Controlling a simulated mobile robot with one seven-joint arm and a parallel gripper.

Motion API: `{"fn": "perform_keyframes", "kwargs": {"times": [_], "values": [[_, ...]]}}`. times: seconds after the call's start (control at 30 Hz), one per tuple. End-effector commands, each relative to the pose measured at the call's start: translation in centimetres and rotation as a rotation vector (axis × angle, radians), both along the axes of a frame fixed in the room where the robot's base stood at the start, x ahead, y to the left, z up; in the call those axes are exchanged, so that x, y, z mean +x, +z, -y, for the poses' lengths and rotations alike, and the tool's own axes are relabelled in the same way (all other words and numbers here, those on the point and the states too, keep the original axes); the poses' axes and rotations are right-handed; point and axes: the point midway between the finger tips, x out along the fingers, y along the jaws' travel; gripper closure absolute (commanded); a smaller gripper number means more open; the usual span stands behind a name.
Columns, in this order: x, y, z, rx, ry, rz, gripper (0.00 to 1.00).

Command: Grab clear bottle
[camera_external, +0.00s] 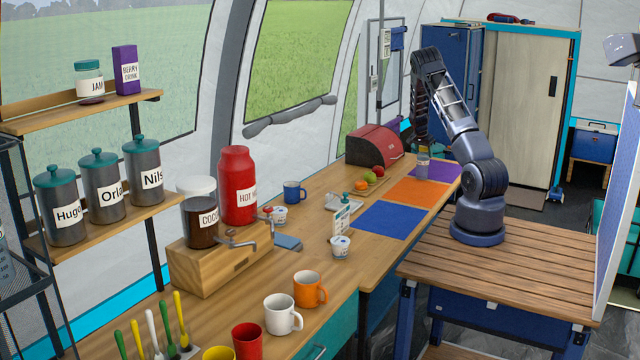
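A small clear bottle (341,218) with a teal top and a printed label stands upright on the wooden counter, left of the blue mat. Another small, see-through container (423,167) stands farther back by the purple mat. I cannot tell which of the two is the bottle named in the task. My gripper (421,146) points down directly over the farther container, at or very near its top. The dark fingers are small here, so I cannot tell whether they are open or touch it.
Blue (390,220), orange (417,193) and purple (437,172) mats lie along the counter (335,270). Fruit (370,178) and a red bread box (374,147) are left of my gripper. A yogurt cup (340,247) stands near the first bottle. The blue and orange mats are clear.

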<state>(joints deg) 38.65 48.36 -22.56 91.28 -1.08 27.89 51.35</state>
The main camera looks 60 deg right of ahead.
Motion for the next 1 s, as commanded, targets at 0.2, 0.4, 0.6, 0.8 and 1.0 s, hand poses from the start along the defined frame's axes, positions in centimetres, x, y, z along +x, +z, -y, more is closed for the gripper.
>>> {"fn": "perform_keyframes", "kwargs": {"times": [0.2,0.4,0.6,0.8,1.0], "values": [[0.0,0.0,0.0,0.0,0.0,0.0,0.78],[0.0,0.3,0.0,-0.001,0.0,0.001,0.78],[0.1,2.8,0.0,-0.002,-0.001,0.002,0.78],[0.1,7.7,0.0,-0.004,0.001,0.003,0.78],[0.1,12.8,0.0,-0.003,0.001,0.002,0.78]]}}
